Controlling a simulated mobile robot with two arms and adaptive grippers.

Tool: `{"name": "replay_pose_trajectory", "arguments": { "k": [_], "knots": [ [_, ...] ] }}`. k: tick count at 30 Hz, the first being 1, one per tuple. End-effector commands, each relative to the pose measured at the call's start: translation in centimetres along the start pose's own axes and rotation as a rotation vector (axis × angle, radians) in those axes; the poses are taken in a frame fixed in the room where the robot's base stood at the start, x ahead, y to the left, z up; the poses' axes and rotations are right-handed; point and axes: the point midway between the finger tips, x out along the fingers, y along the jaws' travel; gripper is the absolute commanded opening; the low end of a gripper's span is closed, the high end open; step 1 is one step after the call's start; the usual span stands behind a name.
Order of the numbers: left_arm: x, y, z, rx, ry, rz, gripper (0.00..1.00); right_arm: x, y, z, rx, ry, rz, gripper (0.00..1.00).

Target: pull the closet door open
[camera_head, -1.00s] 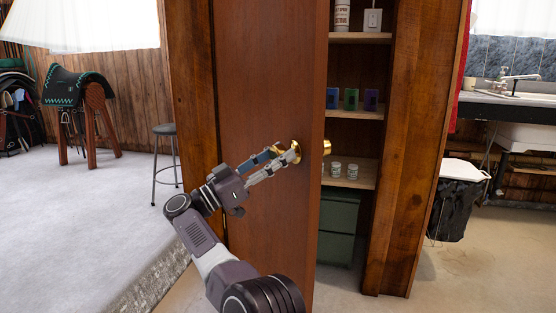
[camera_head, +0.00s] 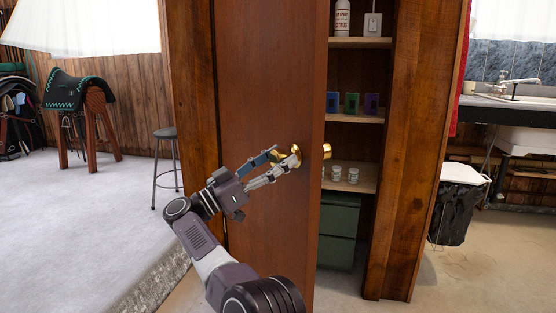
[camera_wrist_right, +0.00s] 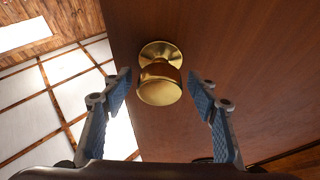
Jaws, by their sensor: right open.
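The brown closet door (camera_head: 265,100) stands partly open, with shelves showing past its right edge. A round brass knob (camera_head: 295,151) sits on its near face, and a second brass knob (camera_head: 327,151) shows on the far side. My right gripper (camera_head: 284,158) is open at the near knob. In the right wrist view the knob (camera_wrist_right: 160,85) lies between and slightly beyond the two spread blue-padded fingers, with gaps on both sides. My left gripper is not in view.
The closet shelves (camera_head: 352,117) hold small coloured boxes, jars and a bottle, above a green cabinet (camera_head: 338,230). A stool (camera_head: 166,133) and a saddle on a stand (camera_head: 80,90) are at left. A bin (camera_head: 460,200) stands at right. Pale floor at left is clear.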

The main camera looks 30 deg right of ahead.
Motion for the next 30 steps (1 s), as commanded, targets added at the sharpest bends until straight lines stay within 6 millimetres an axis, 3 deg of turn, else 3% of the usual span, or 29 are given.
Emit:
{"name": "replay_pose_trajectory", "arguments": {
  "k": [5, 18, 30],
  "knots": [
    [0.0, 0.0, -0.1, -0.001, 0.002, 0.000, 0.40, 0.3, 0.0, -0.9, 0.003, 0.000, 0.001, 0.54],
    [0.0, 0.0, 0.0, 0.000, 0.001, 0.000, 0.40, 3.3, 0.0, -8.0, 0.002, 0.000, 0.001, 0.54],
    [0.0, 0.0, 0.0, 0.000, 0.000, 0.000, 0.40, 3.8, 0.0, -9.2, 0.000, 0.000, 0.000, 0.54]
  ]
}}
